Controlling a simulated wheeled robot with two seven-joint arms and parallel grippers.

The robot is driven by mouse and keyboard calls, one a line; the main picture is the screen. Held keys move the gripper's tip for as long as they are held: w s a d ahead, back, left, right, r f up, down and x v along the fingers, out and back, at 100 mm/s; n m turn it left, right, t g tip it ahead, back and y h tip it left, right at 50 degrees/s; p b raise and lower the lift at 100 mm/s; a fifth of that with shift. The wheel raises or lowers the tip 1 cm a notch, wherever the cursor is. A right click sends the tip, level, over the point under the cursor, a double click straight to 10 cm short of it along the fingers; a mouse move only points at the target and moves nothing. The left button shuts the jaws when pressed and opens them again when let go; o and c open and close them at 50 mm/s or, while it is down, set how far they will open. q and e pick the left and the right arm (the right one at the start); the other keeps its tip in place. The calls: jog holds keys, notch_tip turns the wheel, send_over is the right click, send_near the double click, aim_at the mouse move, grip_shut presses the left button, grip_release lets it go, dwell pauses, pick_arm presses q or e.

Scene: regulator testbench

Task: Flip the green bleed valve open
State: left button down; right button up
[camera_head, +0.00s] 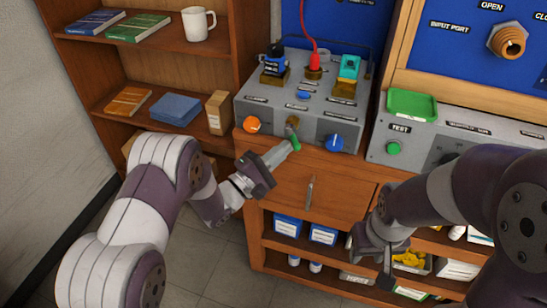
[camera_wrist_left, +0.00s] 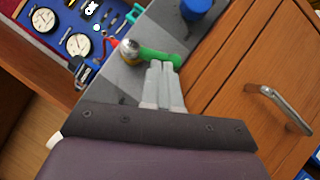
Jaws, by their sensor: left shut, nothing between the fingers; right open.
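The green bleed valve lever (camera_head: 296,143) sticks out from a brass fitting (camera_head: 292,122) on the front of the grey regulator box (camera_head: 270,108). In the left wrist view the green lever (camera_wrist_left: 160,57) reaches right from the brass body (camera_wrist_left: 129,50). My left gripper (camera_head: 288,149) is shut with nothing between its fingers. Its fingertips (camera_wrist_left: 160,66) are right at the lever and hide part of it; I cannot tell whether they touch. My right gripper (camera_head: 378,262) is open and empty, low in front of the cabinet shelves.
An orange knob (camera_head: 252,124) and a blue knob (camera_head: 334,142) flank the valve. A drawer with a metal handle (camera_head: 310,190) lies below. A test panel with a green button (camera_head: 393,149) and a green tray (camera_head: 412,105) are to the right. A bookshelf stands left.

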pick_arm(q)
jog(key=shift+s+d+n+t, duration=0.2)
jog(key=shift+d+n+t, duration=0.4)
jog(key=shift+n, duration=0.3)
jog(key=shift+s+d+p, duration=0.1)
jog(key=shift+d+p, duration=0.3)
jog(key=shift+d, duration=0.2)
